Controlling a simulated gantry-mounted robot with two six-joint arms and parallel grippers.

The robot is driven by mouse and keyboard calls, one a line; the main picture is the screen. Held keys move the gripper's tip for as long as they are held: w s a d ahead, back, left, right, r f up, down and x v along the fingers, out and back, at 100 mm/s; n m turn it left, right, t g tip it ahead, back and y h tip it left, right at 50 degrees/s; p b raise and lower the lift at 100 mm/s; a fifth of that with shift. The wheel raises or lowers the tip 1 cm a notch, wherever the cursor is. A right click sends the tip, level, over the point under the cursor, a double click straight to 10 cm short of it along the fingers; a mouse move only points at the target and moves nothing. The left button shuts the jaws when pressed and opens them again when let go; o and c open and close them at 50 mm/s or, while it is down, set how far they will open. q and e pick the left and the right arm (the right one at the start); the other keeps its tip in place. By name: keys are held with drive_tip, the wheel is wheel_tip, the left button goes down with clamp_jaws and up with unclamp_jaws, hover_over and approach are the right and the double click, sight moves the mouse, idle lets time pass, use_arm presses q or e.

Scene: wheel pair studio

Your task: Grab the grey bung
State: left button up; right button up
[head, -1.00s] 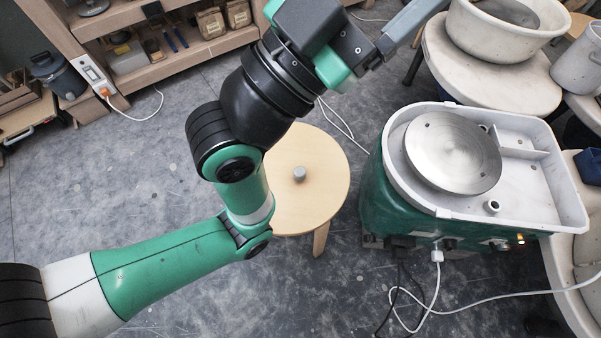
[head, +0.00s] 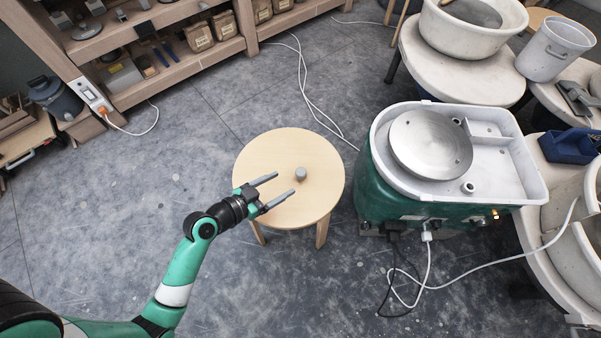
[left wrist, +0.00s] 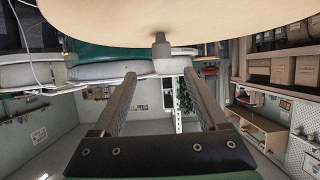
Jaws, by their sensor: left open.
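The grey bung (head: 300,174) is a small cylinder standing upright on a round light-wood stool (head: 265,150). My left gripper (head: 285,184) is open and empty, at the lower left of the bung, with both fingers pointing toward it. The bung is just beyond the fingertips and apart from them. In the left wrist view, which appears upside down, the bung (left wrist: 161,46) shows against the stool top (left wrist: 240,18), between the lines of the open fingers (left wrist: 160,73). My right gripper is not in view.
A green pottery wheel (head: 365,195) with a white basin and metal disc stands right of the stool. Wooden shelves (head: 200,65) line the upper left. White cables (head: 305,90) lie on the floor. Floor left of the stool is clear.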

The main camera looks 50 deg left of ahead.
sight(297, 175)
use_arm(q)
drive_tip(key=x, duration=0.4)
drive_tip(key=shift+w+b, duration=0.25)
drive_tip(key=shift+b, duration=0.15)
drive_tip(key=b+x, duration=0.1)
drive_tip(key=x, duration=0.3)
drive_tip(key=shift+w+a+f+b, duration=0.1)
drive_tip(key=shift+a+f+b, duration=0.1)
drive_tip(key=shift+b, duration=0.2)
drive_tip(key=shift+w+f, duration=0.1)
drive_tip(key=shift+w, duration=0.35)
drive_tip(key=shift+s, duration=0.1)
clamp_jaws()
